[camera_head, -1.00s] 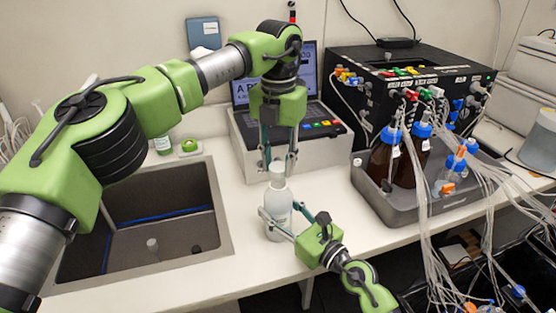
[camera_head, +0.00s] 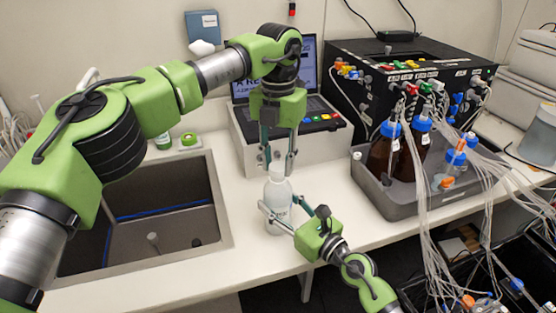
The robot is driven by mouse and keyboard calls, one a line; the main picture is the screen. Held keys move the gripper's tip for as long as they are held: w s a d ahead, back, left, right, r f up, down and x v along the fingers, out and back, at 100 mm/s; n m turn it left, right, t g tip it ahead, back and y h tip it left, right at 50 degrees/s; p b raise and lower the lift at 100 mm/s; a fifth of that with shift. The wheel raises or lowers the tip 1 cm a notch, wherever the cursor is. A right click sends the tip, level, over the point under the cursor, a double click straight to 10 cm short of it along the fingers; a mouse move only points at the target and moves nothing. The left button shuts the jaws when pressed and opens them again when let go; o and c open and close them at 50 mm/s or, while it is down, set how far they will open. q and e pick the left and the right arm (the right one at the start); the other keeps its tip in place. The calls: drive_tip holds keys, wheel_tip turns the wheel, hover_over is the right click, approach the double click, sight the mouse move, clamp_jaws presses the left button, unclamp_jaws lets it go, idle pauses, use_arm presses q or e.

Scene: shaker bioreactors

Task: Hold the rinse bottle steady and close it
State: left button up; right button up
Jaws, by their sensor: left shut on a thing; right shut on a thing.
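The rinse bottle (camera_head: 278,203) is a white, translucent bottle standing upright on the white counter, right of the sink. My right gripper (camera_head: 277,216) comes in from the lower right and is shut around the bottle's body. My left gripper (camera_head: 277,168) points straight down from above and is shut on the pale cap (camera_head: 277,172) at the top of the bottle. The cap is in line with the neck. The fingers partly hide the join, so I cannot tell how far the cap is seated.
A sink (camera_head: 140,225) lies to the left. A grey tray (camera_head: 420,203) with brown, blue-capped bottles (camera_head: 385,150) and hanging tubes stands to the right. A laptop device (camera_head: 300,135) is close behind. The counter (camera_head: 340,215) between the bottle and tray is clear.

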use_arm(q)
drive_tip(key=shift+f, duration=0.55)
